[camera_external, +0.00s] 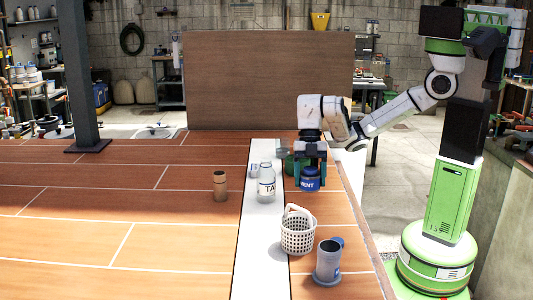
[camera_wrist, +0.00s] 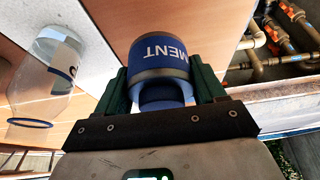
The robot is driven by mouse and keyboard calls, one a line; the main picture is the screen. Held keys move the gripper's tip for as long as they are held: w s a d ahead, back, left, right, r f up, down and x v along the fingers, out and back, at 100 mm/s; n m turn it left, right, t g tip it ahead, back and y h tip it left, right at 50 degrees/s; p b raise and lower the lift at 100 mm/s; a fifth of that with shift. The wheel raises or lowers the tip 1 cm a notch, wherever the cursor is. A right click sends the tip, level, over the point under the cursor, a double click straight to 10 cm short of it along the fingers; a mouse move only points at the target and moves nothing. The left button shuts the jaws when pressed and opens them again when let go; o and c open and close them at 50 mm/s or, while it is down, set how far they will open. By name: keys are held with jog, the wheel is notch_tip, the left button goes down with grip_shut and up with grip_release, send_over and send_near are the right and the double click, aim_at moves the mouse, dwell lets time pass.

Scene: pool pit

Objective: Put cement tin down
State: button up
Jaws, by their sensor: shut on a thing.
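The cement tin (camera_external: 310,181) is a blue tin with white lettering, on the right side of the table near its right edge. My gripper (camera_external: 310,172) comes down over it from above, with a finger on each side, and is shut on it. In the wrist view the tin (camera_wrist: 160,52) sits between the two green fingers (camera_wrist: 162,88), and its label reads upside down. I cannot tell whether its base touches the tabletop.
A white-labelled jar (camera_external: 266,187) stands just left of the tin; a brown cylinder (camera_external: 220,187) is farther left. A white basket (camera_external: 297,237) and a grey container (camera_external: 327,264) stand nearer the front. The left tabletop is clear.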

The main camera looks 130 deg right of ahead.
aim_at(306, 191)
jog(key=shift+w+d+f, duration=0.1)
jog(key=shift+w+f, duration=0.35)
jog(key=shift+w+f+p, duration=0.15)
jog(key=shift+f+p, duration=0.4)
jog(key=shift+f, duration=1.15)
jog(key=shift+f, duration=0.2)
jog(key=o, duration=1.2)
jog(key=b+v, duration=0.1)
jog(key=v, duration=1.1)
jog(key=shift+r+b, duration=0.2)
jog(key=shift+b, duration=0.1)
